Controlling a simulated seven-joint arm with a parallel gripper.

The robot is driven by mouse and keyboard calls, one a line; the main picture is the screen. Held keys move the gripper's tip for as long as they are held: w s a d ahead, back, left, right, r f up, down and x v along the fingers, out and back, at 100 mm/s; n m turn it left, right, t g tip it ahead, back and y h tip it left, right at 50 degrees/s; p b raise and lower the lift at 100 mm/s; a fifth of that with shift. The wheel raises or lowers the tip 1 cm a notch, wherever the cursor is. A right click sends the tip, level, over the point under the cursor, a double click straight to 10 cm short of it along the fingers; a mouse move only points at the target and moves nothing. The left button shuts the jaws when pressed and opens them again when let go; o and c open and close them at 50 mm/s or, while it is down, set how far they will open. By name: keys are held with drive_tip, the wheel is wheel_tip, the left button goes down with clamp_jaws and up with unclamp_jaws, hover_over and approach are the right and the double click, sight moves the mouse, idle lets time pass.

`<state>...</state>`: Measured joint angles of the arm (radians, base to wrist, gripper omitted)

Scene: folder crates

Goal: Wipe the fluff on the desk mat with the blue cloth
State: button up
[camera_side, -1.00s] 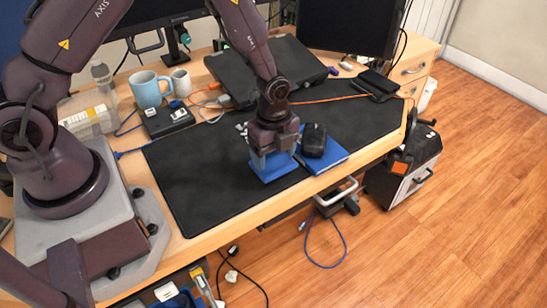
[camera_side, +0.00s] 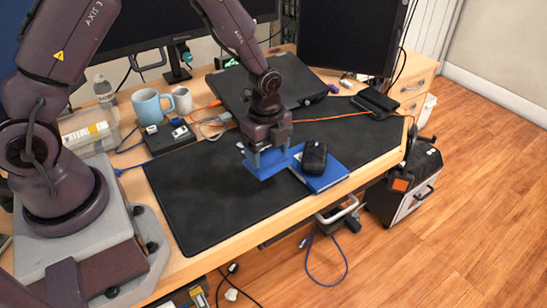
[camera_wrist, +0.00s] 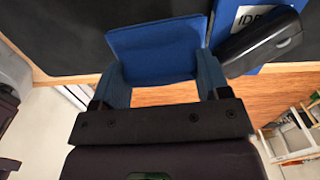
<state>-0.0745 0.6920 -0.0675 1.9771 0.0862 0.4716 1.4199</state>
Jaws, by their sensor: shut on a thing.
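My gripper (camera_side: 266,162) is shut on the blue cloth (camera_side: 277,169), which is low at the dark desk mat (camera_side: 205,195), left of a blue book. In the wrist view the cloth (camera_wrist: 155,50) spans the space between the two blue fingers of my gripper (camera_wrist: 165,80). Whether its whole underside touches the mat cannot be told. A small pale bit, perhaps fluff, shows on the mat (camera_side: 240,146) just left of my gripper. Any fluff under or behind the cloth is hidden.
A black mouse-like object (camera_side: 314,157) lies on the blue book (camera_side: 328,177), close to the cloth's right. A black laptop-like slab (camera_side: 295,82) is behind. A blue mug (camera_side: 148,106) and cables are back left. The mat's left part is clear.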

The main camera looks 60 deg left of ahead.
drive_tip(key=w+a+r+m, duration=0.1)
drive_tip(key=w+a+r, duration=0.1)
drive_tip(key=a, duration=1)
drive_tip(key=shift+a, duration=0.25)
wheel_tip(320, 180, down, 6)
drive_tip(key=shift+f, duration=0.25)
drive_tip(key=w, duration=0.3)
drive_tip(key=shift+f, duration=0.2)
drive_tip(key=shift+w, duration=1.1)
drive_tip(key=shift+s, duration=0.1)
